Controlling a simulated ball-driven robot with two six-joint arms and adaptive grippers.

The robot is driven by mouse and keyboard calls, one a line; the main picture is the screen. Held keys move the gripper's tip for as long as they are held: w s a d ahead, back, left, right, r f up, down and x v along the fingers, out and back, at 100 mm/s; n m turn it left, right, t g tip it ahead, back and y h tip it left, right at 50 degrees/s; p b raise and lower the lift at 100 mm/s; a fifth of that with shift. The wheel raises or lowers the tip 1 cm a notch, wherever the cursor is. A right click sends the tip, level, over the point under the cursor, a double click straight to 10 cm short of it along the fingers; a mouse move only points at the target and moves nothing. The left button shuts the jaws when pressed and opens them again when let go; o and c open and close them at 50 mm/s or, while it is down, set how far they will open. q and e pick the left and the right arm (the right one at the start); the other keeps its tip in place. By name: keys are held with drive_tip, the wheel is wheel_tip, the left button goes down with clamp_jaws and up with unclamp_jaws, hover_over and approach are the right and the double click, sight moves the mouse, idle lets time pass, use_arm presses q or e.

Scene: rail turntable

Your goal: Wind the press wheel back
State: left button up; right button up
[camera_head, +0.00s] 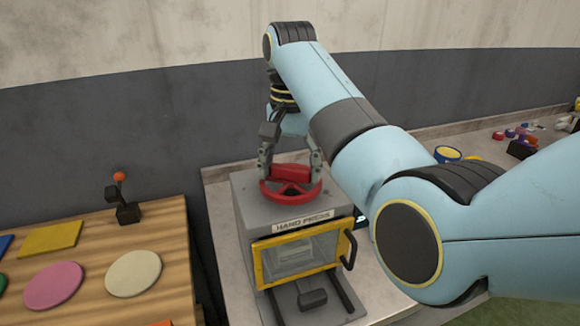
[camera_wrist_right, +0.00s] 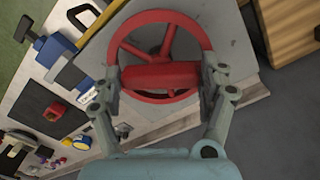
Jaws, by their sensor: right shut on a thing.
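The red press wheel (camera_head: 282,194) lies flat on top of the grey hand press (camera_head: 246,207), which carries a "HAND PRESS" label. In the right wrist view the wheel (camera_wrist_right: 187,22) shows its spokes and a thick red bar (camera_wrist_right: 160,75) across it. My right gripper (camera_head: 290,174) reaches down from above and is shut on this red bar, one finger at each end. The fingers (camera_wrist_right: 160,82) also show in the wrist view. The press has a yellow-framed window door (camera_head: 300,252) with a dark handle (camera_head: 349,249). My left gripper is not in view.
A wooden table (camera_head: 180,240) at left holds coloured flat pieces and a small lever with an orange knob (camera_head: 119,177). Several small objects (camera_head: 520,135) lie on the counter at the back right. A wall stands close behind the press. My right arm covers much of the right side.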

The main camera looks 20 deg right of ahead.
drive_tip(key=n, duration=0.5)
drive_tip(key=shift+d+n, duration=0.1)
drive_tip(key=shift+n, duration=0.2)
drive_tip(key=n, duration=0.5)
drive_tip(key=shift+r+n, duration=0.1)
drive_tip(key=shift+n, duration=0.2)
drive_tip(key=n, duration=0.5)
drive_tip(key=shift+w, duration=0.1)
drive_tip(key=n, duration=0.5)
drive_tip(key=shift+n, duration=0.4)
drive_tip(key=n, duration=1.9)
drive_tip(key=shift+f+n, duration=0.2)
drive_tip(key=shift+n, duration=0.1)
